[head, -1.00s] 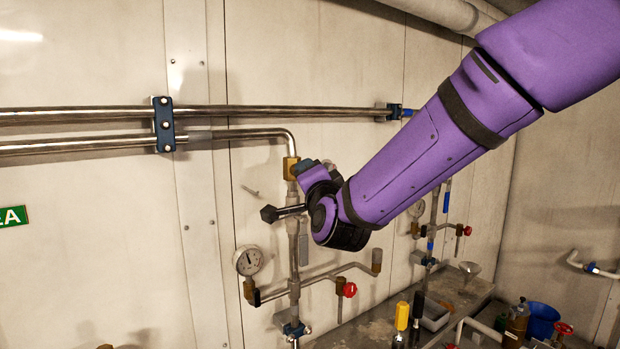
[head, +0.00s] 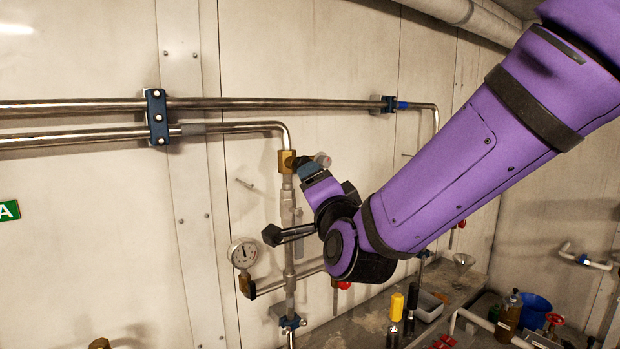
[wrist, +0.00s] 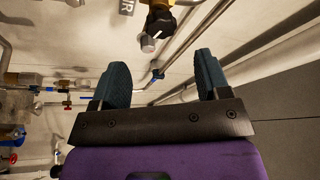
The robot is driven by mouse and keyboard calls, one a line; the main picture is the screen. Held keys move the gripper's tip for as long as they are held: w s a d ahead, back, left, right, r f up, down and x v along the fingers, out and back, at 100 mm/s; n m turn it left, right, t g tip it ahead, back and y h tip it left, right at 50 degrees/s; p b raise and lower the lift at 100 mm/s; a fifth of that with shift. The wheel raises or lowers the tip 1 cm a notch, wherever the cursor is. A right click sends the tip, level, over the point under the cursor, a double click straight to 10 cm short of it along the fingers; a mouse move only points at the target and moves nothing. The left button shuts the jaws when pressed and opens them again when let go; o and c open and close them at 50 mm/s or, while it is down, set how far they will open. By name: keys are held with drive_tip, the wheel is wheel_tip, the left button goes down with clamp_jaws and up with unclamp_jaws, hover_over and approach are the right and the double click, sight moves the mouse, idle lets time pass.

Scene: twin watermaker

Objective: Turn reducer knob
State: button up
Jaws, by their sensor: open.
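The reducer knob (wrist: 160,21) is black with a silver-grey tip, beside a brass fitting, at the top of the wrist view. My gripper (wrist: 160,66) is open and empty, its two teal fingers apart. The knob shows beyond the fingertips, roughly in line with the gap, and not between them. In the head view my gripper (head: 308,168) is up close to the brass fitting (head: 287,162) at the top of the vertical pipe. The knob is mostly hidden there; a grey round end shows just above the fingers. I cannot tell the exact gap from finger to knob.
Steel pipes (head: 60,106) run along the wall above, held by a blue clamp (head: 157,117). A pressure gauge (head: 243,252) sits low on the left. A bench (head: 365,325) below carries a yellow-handled tool (head: 396,307) and a tray.

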drive_tip(key=shift+v, duration=1.2)
drive_tip(key=shift+d, duration=0.1)
drive_tip(key=s+d+f+n+g+h, duration=0.2)
drive_tip(key=s+d+n+g, duration=0.2)
drive_tip(key=s+d+g, duration=0.3)
drive_tip(key=s+d+f+n+g+h, duration=0.2)
drive_tip(key=s+d+n+g, duration=0.3)
drive_tip(key=s+d, duration=1)
drive_tip(key=d+g, duration=0.2)
drive_tip(key=d, duration=0.2)
drive_tip(key=shift+s+f+n+h, duration=0.15)
drive_tip(key=shift+s+n+h, duration=0.15)
drive_tip(key=shift+s+h, duration=0.1)
drive_tip(key=shift+w+d, duration=0.1)
idle(1.1)
